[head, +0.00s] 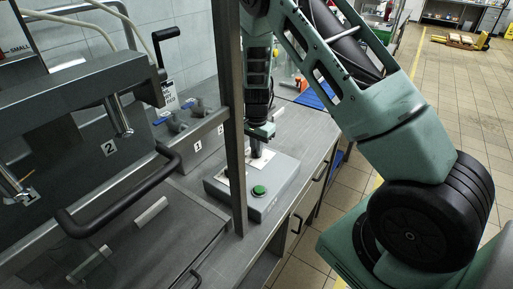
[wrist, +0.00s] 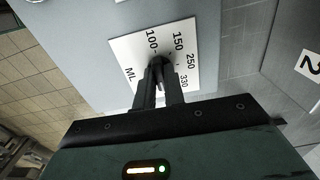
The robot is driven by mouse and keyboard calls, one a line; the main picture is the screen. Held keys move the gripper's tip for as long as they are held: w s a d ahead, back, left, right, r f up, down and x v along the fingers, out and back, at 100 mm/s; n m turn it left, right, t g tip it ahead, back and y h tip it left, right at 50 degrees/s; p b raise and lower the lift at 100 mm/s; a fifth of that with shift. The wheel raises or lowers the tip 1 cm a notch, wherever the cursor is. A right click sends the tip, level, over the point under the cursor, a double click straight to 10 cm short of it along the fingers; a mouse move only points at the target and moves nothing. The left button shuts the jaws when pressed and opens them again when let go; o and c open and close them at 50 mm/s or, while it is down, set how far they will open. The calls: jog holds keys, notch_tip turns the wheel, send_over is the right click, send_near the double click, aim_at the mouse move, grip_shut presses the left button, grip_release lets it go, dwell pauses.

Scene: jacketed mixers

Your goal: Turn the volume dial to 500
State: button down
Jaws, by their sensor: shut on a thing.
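The volume dial (wrist: 160,61) is a small dark knob on a white scale plate (wrist: 125,48) in the wrist view. The plate reads ML, 100, 150, 250 and 330; no 500 mark shows, and my fingers cover its lower part. My gripper (wrist: 160,76) is shut on the dial, one finger on each side. I cannot tell which mark the dial points at. In the head view my gripper (head: 258,142) points down at the grey control box (head: 281,186), and the dial is mostly hidden there.
A green button (head: 259,190) sits on the box in front of the dial. A grey upright post (head: 231,120) stands just left of the box. A machine with a black bar handle (head: 120,197) is further left. Blue-handled valves (head: 175,123) are behind.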

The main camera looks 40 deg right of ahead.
jog(key=shift+w, duration=0.1)
jog(key=c, duration=1.5)
grip_release()
notch_tip(320, 180, up, 18)
jog(key=shift+f+b, duration=0.25)
jog(key=shift+b, duration=0.95)
